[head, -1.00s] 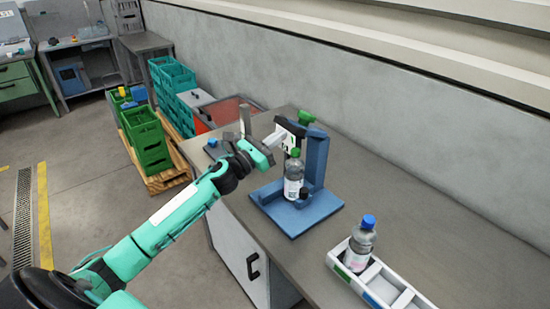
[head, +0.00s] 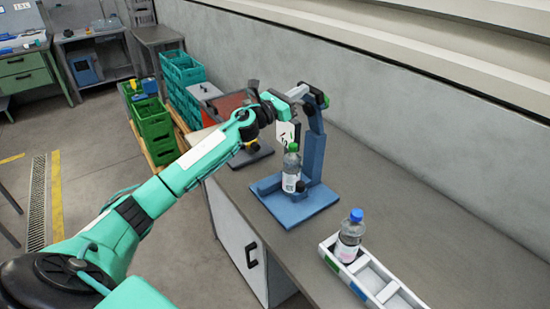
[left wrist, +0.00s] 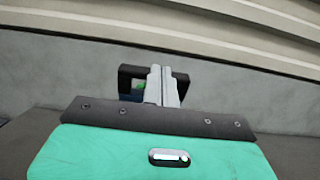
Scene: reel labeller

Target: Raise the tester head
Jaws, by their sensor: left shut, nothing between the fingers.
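The tester is a blue stand (head: 295,211) on the bench with an upright blue column (head: 315,155). Its dark head (head: 319,96), with a green bit, is at the column's top, well above the bottle. A clear bottle with a green cap (head: 292,172) stands upright on the base. My left gripper (head: 300,91) is shut and empty, its fingertips right at the head; I cannot tell whether they touch. In the left wrist view, the shut fingers (left wrist: 164,86) lie in front of a black bracket-like part (left wrist: 180,78). My right gripper is not in view.
A white tray (head: 380,272) with a blue-capped bottle (head: 349,236) stands at the bench's front right. The wall (head: 400,120) runs close behind the tester. Green crates (head: 153,128) stand beyond the bench.

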